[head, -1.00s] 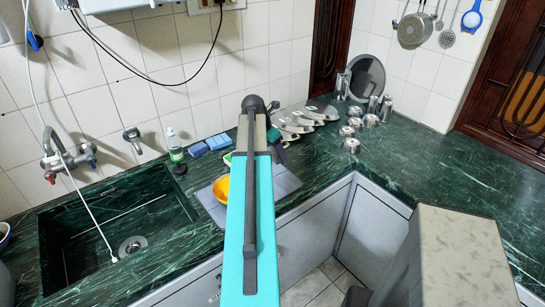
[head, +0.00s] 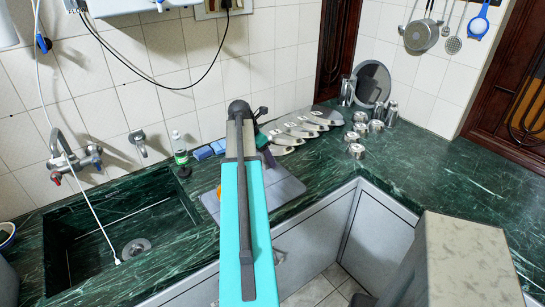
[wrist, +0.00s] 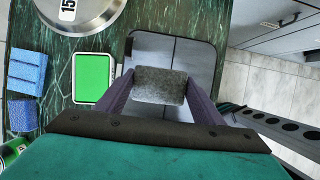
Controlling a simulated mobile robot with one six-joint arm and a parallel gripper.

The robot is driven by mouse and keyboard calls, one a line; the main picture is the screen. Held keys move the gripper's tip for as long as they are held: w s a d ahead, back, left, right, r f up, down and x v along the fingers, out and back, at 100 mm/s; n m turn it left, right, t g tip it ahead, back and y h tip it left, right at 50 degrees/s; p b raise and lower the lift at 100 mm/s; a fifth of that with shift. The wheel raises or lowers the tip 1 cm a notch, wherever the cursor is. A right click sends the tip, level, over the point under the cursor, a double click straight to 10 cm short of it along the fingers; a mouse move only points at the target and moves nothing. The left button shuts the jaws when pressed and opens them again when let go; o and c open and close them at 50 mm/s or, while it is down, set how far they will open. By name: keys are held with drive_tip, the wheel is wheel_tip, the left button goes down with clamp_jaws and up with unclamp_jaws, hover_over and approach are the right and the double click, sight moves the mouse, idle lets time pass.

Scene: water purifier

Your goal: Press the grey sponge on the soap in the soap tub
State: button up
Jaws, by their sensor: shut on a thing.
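In the wrist view, the grey sponge (wrist: 160,88) is a speckled block between the two fingers of my gripper (wrist: 160,79). My gripper is shut on it, above the grey mat. The soap tub (wrist: 94,77), with a white rim and flat bright green soap, is to the left of the sponge. The sponge is apart from the tub in the picture; its height above the counter is hard to tell.
Two blue sponges (wrist: 27,72) lie left of the tub, and a green bottle (wrist: 12,152) stands near them. A round metal piece (wrist: 100,12) is above the tub in the picture. A grey mat (head: 285,186) lies on the green counter beside the sink (head: 125,235).

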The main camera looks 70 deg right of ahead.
drive_tip(key=w+a+b, duration=0.2)
drive_tip(key=w+a, duration=3)
drive_tip(key=a, duration=1.6)
drive_tip(key=w+a+r+b, duration=0.1)
drive_tip(key=w+a, duration=0.3)
drive_tip(key=a, duration=1.5)
drive_tip(key=shift+m, duration=0.4)
drive_tip(key=shift+r, duration=0.1)
